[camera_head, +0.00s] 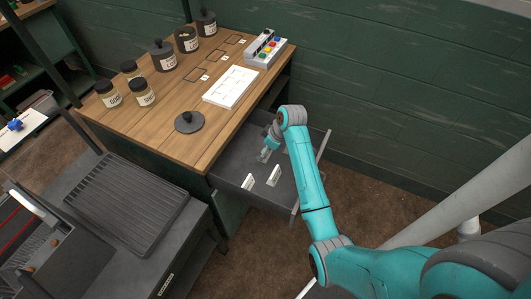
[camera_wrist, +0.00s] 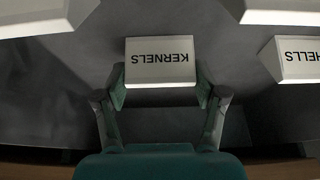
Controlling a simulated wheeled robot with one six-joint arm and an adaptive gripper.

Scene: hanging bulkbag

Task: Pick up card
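The white card lettered KERNELS (camera_wrist: 160,62) appears upside down in the wrist view, in the open grey drawer (camera_head: 233,172). My gripper (camera_wrist: 161,92) has one finger at each side edge of this card. The fingers stand apart with the card's width between them, and I cannot tell whether the pads press on it. In the head view my gripper (camera_head: 264,154) is down in the drawer, near its back left, and the card there is too small to make out. A second card, its lettering cut off to "HELLS" (camera_wrist: 297,60), stands to the right in the wrist view.
Two white cards (camera_head: 248,181) (camera_head: 273,176) stand in the drawer in front of my gripper. The wooden tabletop (camera_head: 150,125) holds several jars (camera_head: 163,56), a black lid (camera_head: 189,122), a white board (camera_head: 230,87) and a button box (camera_head: 266,48). The drawer walls surround my gripper.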

